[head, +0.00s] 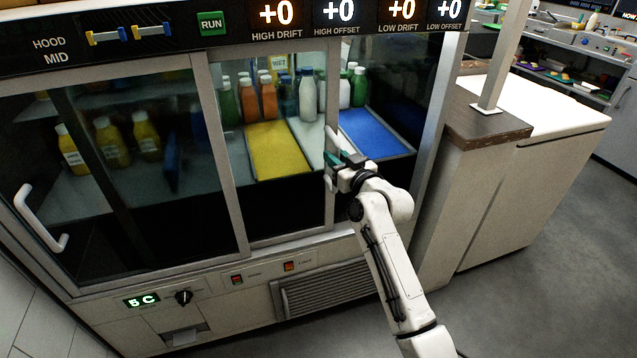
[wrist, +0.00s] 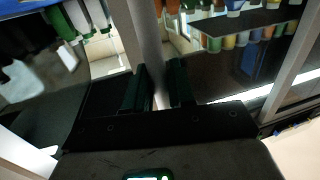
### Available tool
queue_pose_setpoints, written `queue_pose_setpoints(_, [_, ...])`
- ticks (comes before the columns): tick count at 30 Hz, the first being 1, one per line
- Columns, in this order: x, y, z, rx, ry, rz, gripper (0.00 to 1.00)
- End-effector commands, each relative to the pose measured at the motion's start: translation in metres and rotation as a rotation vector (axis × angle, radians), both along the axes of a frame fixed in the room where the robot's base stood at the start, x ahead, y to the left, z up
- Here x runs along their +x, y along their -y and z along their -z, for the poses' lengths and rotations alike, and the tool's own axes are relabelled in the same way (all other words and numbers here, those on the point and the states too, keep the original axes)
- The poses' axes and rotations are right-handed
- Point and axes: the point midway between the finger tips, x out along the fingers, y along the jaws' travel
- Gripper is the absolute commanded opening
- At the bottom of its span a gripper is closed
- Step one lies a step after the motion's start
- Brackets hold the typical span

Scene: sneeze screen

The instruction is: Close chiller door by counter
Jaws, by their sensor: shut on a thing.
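The chiller (head: 350,246) is a glass-fronted cabinet with sliding doors. The chiller door by the counter (head: 283,230) has a light metal frame, and its right upright stands mid-front, left of the blue tray's bay. My gripper (head: 338,163), with dark green fingers, is at this upright. The fingers hide part of the upright. The left door has a white handle (head: 40,218) at its far left.
Inside are bottles (head: 307,95), a yellow tray (head: 275,150) and a blue tray (head: 375,133). A brown-topped counter (head: 490,122) with a metal post stands right of the chiller. Grey floor (head: 540,270) is clear at the right.

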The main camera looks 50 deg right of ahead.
Motion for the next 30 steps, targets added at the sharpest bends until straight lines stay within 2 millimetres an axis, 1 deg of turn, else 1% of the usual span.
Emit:
queue_pose_setpoints(1, [-0.009,0.018,0.009,-0.006,0.006,0.011,0.0])
queue_pose_setpoints(3, [-0.02,0.035,0.01,-0.005,0.006,0.012,0.0])
queue_pose_setpoints(8, [-0.045,0.076,0.009,-0.005,0.005,0.012,0.0])
queue_pose_setpoints(18, [-0.102,0.167,0.007,-0.003,0.003,0.013,0.0])
queue_pose_setpoints(21, [-0.117,0.191,0.005,-0.002,0.002,0.012,0.0])
queue_pose_setpoints(24, [-0.129,0.212,0.005,-0.001,0.002,0.011,0.0])
queue_pose_setpoints(27, [-0.139,0.228,0.004,0.0,0.001,0.01,0.0])
queue_pose_setpoints(30, [-0.146,0.24,0.003,0.001,0.0,0.008,0.0])
